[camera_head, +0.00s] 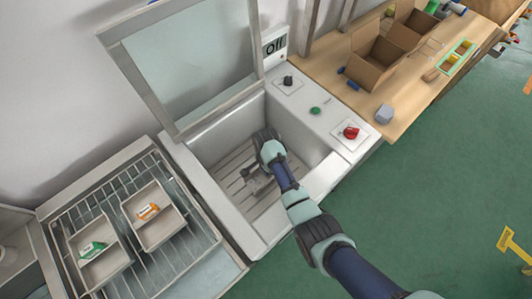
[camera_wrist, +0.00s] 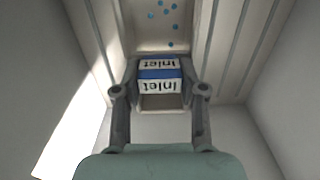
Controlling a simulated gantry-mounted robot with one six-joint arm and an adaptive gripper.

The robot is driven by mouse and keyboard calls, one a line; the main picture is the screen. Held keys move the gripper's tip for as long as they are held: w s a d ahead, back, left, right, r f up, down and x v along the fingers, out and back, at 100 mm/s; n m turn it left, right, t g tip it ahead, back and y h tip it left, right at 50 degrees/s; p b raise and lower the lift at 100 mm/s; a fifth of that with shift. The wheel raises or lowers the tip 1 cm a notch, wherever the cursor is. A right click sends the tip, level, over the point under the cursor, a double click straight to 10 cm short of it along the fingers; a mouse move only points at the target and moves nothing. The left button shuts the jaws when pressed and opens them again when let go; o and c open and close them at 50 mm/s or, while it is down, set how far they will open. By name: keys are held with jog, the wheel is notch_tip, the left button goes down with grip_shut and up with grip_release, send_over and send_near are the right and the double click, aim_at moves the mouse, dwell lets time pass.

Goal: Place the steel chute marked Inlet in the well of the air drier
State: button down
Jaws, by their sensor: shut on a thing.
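The steel chute marked Inlet (camera_wrist: 160,45) is in the wrist view, with white and blue Inlet labels at its near end. Several small blue beads (camera_wrist: 166,15) show at its far part. My gripper (camera_wrist: 160,95) is shut on the chute, a finger on each side of the labelled end. In the head view my gripper (camera_head: 262,165) is down inside the open well of the air drier (camera_head: 215,160), above or at its slatted floor. There the chute is mostly hidden by my gripper and arm. I cannot tell whether it touches the floor.
The drier's glass lid (camera_head: 190,65) stands open at the back. A panel with a black knob (camera_head: 288,80), green button (camera_head: 315,110) and red knob (camera_head: 351,132) is on the right. A rack with two trays (camera_head: 150,240) stands left. A wooden bench (camera_head: 400,115) holds a cardboard box (camera_head: 375,58).

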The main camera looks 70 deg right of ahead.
jog(key=shift+f+b, duration=0.85)
jog(key=shift+f, duration=1.35)
jog(key=shift+f, duration=0.2)
jog(key=c, duration=0.7)
grip_release()
jog(key=shift+o, duration=0.2)
notch_tip(320, 180, up, 12)
jog(key=p, duration=0.4)
jog(key=shift+r+p, duration=0.2)
jog(key=shift+p, duration=0.1)
jog(key=shift+w, duration=0.1)
